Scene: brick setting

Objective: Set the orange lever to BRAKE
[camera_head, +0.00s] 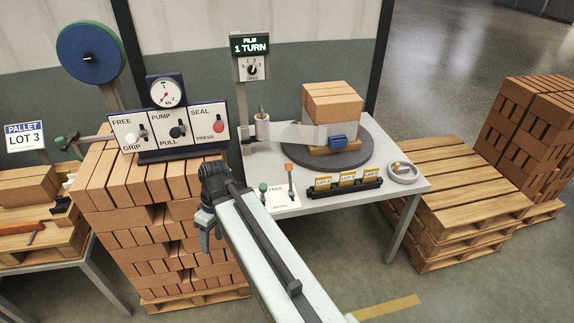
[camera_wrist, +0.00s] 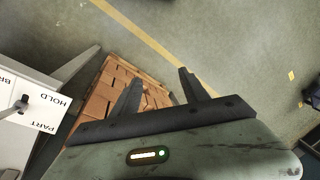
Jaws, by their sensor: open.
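The orange lever (camera_head: 289,167) stands on a white plate (camera_head: 283,203) at the front left corner of the grey table, in the head view. My gripper (camera_head: 206,232) hangs to the left of the plate, apart from the lever, in front of the brick stack. In the wrist view my gripper (camera_wrist: 160,95) is open, with nothing between its fingers. The orange knob does not show there.
A green knob (camera_head: 264,187) stands close left of the lever. A rack of yellow tags (camera_head: 345,189) lies to its right, behind it a turntable (camera_head: 357,160) with wrapped bricks. A brick stack (camera_head: 150,240) stands left. A white plate lettered HOLD and PART (camera_wrist: 35,118) shows in the wrist view.

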